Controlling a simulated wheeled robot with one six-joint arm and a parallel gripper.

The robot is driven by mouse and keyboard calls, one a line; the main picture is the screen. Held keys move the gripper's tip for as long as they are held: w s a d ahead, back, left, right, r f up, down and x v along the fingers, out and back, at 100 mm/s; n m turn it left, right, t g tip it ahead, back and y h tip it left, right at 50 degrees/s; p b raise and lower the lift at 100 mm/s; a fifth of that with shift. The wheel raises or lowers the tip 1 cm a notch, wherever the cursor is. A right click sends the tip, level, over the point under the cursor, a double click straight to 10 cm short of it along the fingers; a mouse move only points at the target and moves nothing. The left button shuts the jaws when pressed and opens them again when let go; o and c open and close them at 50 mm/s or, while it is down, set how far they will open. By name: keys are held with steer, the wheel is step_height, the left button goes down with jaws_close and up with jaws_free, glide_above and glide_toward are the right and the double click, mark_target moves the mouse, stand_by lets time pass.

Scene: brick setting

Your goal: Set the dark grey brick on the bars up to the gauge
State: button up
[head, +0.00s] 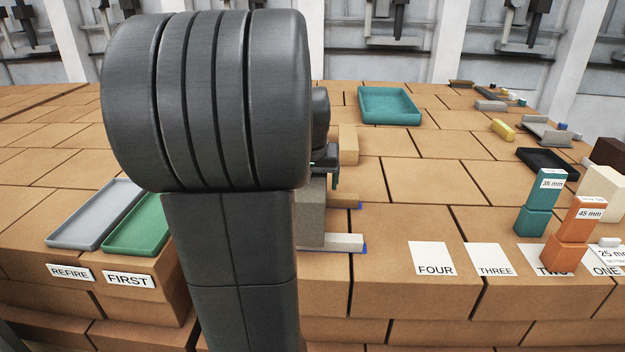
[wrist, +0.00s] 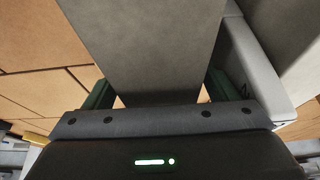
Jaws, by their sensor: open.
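In the wrist view a dark grey brick (wrist: 150,45) stretches away between the two green fingers of my gripper (wrist: 160,92). The fingers are open, one on each side of it; I cannot tell whether either touches it. In the head view my gripper (head: 328,168) shows only partly behind my arm, just above a grey block (head: 311,208), probably this brick. A pale bar (head: 345,242) and a tan bar (head: 345,201) stick out to the right, with blue marks at their ends. Gauges stand at the right: teal 35 mm (head: 537,205), orange 45 mm (head: 572,235), and a partly cut-off 25 mm one (head: 609,243).
A light grey piece (wrist: 258,75) lies close beside the right finger. A tan block (head: 348,145) stands behind my gripper. Grey (head: 92,216) and green (head: 140,226) trays are at left, a teal tray (head: 390,106) at the back.

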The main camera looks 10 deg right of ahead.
steer(key=shift+r, duration=0.3)
steer(key=v, duration=1.2)
steer(key=shift+r, duration=0.15)
steer(key=x, duration=1.3)
steer(key=shift+s, duration=0.15)
steer(key=shift+r, duration=0.4)
